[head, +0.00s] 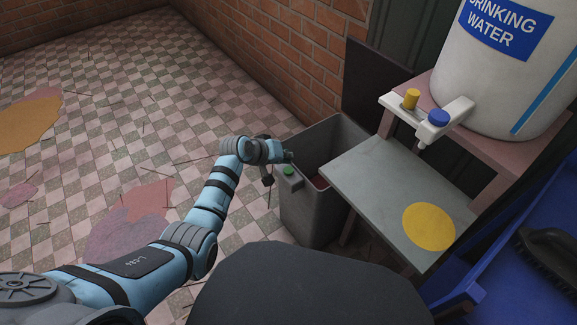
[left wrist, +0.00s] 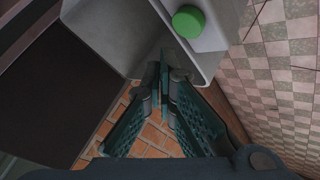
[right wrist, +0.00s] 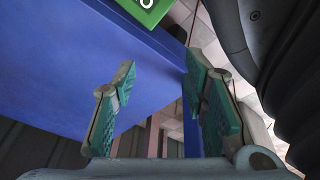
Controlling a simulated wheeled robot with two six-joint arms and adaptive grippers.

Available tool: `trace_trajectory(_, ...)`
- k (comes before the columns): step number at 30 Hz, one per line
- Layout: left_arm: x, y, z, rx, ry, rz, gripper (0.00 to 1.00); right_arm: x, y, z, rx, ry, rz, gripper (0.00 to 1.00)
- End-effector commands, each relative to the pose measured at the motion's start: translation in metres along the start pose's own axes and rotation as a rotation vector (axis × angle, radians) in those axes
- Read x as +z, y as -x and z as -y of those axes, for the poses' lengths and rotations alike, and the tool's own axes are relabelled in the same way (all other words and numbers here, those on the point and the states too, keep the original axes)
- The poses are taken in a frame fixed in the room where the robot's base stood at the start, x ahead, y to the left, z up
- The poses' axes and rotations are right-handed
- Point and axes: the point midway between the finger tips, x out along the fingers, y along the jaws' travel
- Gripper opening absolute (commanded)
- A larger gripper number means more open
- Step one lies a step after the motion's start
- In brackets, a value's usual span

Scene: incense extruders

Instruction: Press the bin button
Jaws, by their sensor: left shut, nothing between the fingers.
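The grey bin (head: 310,208) stands on the floor beside the low table, its top open and its inside visible. A dark panel (head: 375,88) stands upright behind it, apparently its raised lid. The round green button (head: 288,170) sits on a ledge at the bin's near left side; it shows at the top of the left wrist view (left wrist: 188,22). My left gripper (head: 288,156) is shut and empty, close to the button at the bin's rim; I cannot tell if they touch. In the left wrist view its fingertips (left wrist: 164,70) lie below the button. My right gripper (right wrist: 157,95) is open and empty.
A grey table (head: 370,185) with a yellow disc (head: 429,227) stands right of the bin. Above it is a white water dispenser (head: 500,70) with a tap. A blue surface with a dark brush (head: 548,258) is at right. The tiled floor at left is mostly clear, with stains.

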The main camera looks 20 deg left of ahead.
Motion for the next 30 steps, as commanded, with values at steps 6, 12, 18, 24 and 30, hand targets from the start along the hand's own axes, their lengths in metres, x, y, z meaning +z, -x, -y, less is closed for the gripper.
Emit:
trace_trajectory(6,-0.013,0.018,-0.013,0.000,0.000,0.000,0.00,-0.008,0.027,-0.002,0.000,0.000,0.000,0.40)
trace_trajectory(12,-0.018,0.024,-0.018,0.000,0.000,0.000,0.00,-0.010,0.036,-0.002,0.000,0.000,0.000,0.40)
trace_trajectory(18,-0.016,0.023,-0.017,0.000,0.000,0.001,0.00,-0.010,0.035,-0.002,0.000,0.000,0.000,0.40)
trace_trajectory(24,-0.017,0.023,-0.017,0.000,0.000,0.000,0.00,-0.010,0.034,-0.002,0.000,0.000,0.000,0.40)
trace_trajectory(30,-0.040,0.017,0.006,-0.069,-0.085,-0.138,0.00,0.001,0.033,-0.004,0.004,0.020,0.006,0.40)
